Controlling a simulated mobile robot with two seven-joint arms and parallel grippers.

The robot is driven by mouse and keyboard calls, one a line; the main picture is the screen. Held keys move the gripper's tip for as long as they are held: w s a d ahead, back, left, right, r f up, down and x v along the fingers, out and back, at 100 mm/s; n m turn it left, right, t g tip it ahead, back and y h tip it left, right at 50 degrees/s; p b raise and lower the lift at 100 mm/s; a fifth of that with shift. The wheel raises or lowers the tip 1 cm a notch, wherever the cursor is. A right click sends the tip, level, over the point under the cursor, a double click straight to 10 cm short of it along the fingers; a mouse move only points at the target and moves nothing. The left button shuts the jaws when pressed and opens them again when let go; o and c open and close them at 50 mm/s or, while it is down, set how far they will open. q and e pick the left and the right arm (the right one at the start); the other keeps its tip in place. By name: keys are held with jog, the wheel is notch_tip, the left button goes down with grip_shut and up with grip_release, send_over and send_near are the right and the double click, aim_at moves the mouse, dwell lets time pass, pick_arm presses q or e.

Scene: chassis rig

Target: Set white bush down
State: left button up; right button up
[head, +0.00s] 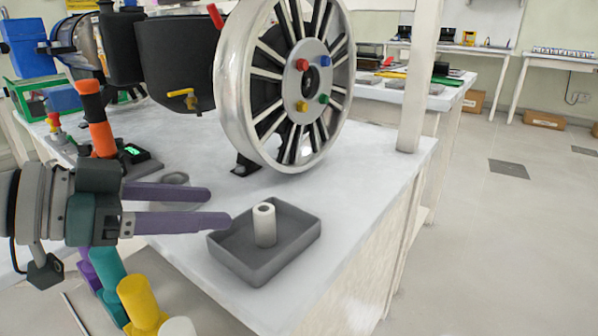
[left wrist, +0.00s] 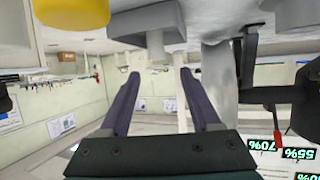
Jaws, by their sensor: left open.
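The white bush (head: 264,226) is a short hollow cylinder. It stands upright inside a shallow grey tray (head: 290,255) near the table's front edge. My left gripper (head: 220,207) comes in from the left with its two purple fingers spread and nothing between them. Its fingertips are left of the bush and apart from it; one overlaps the tray's left rim in the picture. In the left wrist view, which is upside down, the bush (left wrist: 155,45) shows beyond the open fingers (left wrist: 160,74), against the tray (left wrist: 147,22). My right gripper is in neither view.
A large spoked wheel (head: 232,100) with coloured hub nuts stands behind the tray. A small grey round dish (head: 175,178) lies behind the left fingers. A dark pot (head: 178,60) with a yellow tap is at the back left. A white post (head: 418,75) rises at the right.

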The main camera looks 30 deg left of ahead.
pick_arm(q)
jog(key=shift+s+r, duration=0.2)
jog(key=shift+s, duration=0.5)
jog(key=p+v, duration=0.2)
jog(key=v, duration=0.1)
jog(key=shift+r+p, duration=0.15)
jog(key=shift+p, duration=0.2)
jog(key=shift+a, duration=0.15)
